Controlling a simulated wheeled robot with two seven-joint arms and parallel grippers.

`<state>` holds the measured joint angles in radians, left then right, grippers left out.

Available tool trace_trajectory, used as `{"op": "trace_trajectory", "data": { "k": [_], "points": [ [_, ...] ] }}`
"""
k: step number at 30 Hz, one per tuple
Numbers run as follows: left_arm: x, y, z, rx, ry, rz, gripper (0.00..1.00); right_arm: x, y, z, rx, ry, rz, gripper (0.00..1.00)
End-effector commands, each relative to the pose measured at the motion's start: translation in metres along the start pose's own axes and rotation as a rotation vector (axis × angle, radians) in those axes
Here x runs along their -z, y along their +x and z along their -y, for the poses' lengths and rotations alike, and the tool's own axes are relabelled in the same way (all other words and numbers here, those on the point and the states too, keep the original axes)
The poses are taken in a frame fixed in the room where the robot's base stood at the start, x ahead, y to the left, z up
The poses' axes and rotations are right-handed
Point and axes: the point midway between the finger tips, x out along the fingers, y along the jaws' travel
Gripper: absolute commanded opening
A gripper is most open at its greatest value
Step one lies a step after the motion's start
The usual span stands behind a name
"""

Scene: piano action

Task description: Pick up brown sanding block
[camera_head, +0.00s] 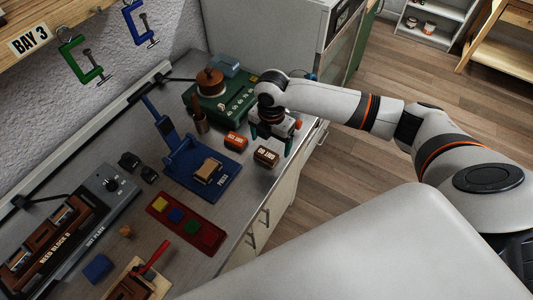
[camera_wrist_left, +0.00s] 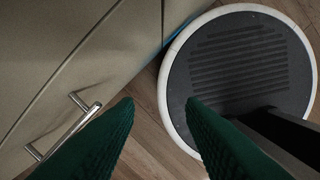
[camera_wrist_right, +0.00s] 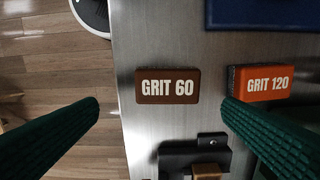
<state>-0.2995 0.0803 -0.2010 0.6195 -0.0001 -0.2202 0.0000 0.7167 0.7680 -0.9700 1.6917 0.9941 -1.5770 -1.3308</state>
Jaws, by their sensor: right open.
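The brown sanding block (camera_head: 266,156), labelled GRIT 60, lies flat on the grey bench near its front edge. It also shows in the right wrist view (camera_wrist_right: 167,86), between the two green fingers in the picture and touching neither. My right gripper (camera_head: 271,142) is open and empty, above the bench just behind the block in the head view. My left gripper (camera_wrist_left: 160,102) is open and empty; it is outside the head view and points down at the floor beside the cabinet.
An orange GRIT 120 block (camera_head: 236,142) lies close beside the brown one. A blue press (camera_head: 220,176) and a red tray (camera_head: 184,222) with coloured squares stand to the left. A green box (camera_head: 236,100) is behind. A small dark fixture (camera_wrist_right: 195,160) is near my right fingers.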

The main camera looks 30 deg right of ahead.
Motion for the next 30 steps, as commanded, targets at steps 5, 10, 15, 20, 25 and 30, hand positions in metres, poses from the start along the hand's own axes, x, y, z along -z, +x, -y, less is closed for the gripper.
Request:
{"op": "trace_trajectory", "data": {
  "k": [5, 10, 15, 20, 25, 30],
  "points": [
    [-0.001, -0.011, 0.0, 0.0, -0.001, 0.0, 0.36, -0.002, 0.017, 0.004, -0.002, 0.002, 0.002, 0.89],
    [-0.002, -0.018, 0.0, 0.0, -0.001, 0.0, 0.36, -0.002, 0.043, 0.007, -0.002, 0.002, 0.001, 0.89],
    [-0.002, -0.019, -0.001, 0.0, -0.002, 0.0, 0.36, -0.001, 0.053, 0.007, 0.0, 0.0, -0.002, 0.89],
    [-0.002, -0.019, 0.0, 0.0, -0.002, 0.0, 0.36, -0.001, 0.053, 0.007, 0.001, 0.0, -0.002, 0.89],
    [-0.002, -0.019, 0.0, 0.0, -0.002, 0.0, 0.36, -0.001, 0.053, 0.007, 0.001, 0.0, -0.001, 0.63],
    [-0.002, -0.019, 0.0, 0.0, -0.002, 0.001, 0.36, -0.001, 0.053, 0.007, 0.001, 0.0, -0.001, 0.41]
  ]
}}
